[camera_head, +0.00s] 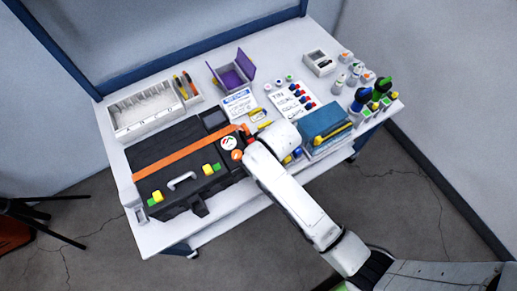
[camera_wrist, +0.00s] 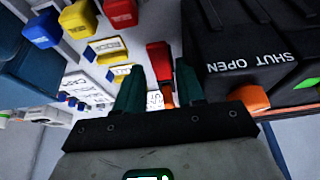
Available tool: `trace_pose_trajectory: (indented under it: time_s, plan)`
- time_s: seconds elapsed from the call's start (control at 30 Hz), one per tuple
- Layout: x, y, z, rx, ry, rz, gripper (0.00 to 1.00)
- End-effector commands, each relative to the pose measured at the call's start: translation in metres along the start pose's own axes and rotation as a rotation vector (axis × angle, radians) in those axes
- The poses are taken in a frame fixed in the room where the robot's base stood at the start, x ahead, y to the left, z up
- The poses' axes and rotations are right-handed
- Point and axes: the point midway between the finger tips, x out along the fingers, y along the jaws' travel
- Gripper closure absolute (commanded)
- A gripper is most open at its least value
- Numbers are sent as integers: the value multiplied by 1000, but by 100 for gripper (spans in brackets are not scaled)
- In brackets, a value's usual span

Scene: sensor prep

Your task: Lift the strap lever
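A black case (camera_head: 180,150) lies on the white table with an orange strap (camera_head: 180,156) across its top. A red lever-like piece (camera_wrist: 159,60) with an orange part (camera_wrist: 168,96) beside it shows in the wrist view, next to the case; I take it for the strap lever. My gripper (camera_wrist: 158,78) is open, its two dark green fingers apart, with the red piece ahead between the tips. No contact is clear. In the head view my white arm hides the fingers near the case's right end.
The case side reading "SHUT OPEN" (camera_wrist: 245,60) and an orange knob (camera_wrist: 250,98) are close right of my fingers. Yellow, red and blue small parts lie to the left. A blue bin (camera_head: 323,122), a purple box (camera_head: 233,76) and a white divided tray (camera_head: 147,108) stand on the table.

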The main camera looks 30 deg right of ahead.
Motion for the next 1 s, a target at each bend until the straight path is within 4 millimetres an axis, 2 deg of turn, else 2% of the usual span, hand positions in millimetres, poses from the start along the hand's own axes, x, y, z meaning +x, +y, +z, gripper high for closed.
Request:
trace_pose_trajectory:
  time_s: [0.1,0.2,0.57,0.93,1.0]
  plan:
    - [15,0,0,-1,-1,0,62]
    - [21,0,0,-1,0,0,62]
    - [24,0,0,-1,0,0,63]
    - [24,0,0,-1,0,0,98]
    - [24,0,0,-1,0,0,100]
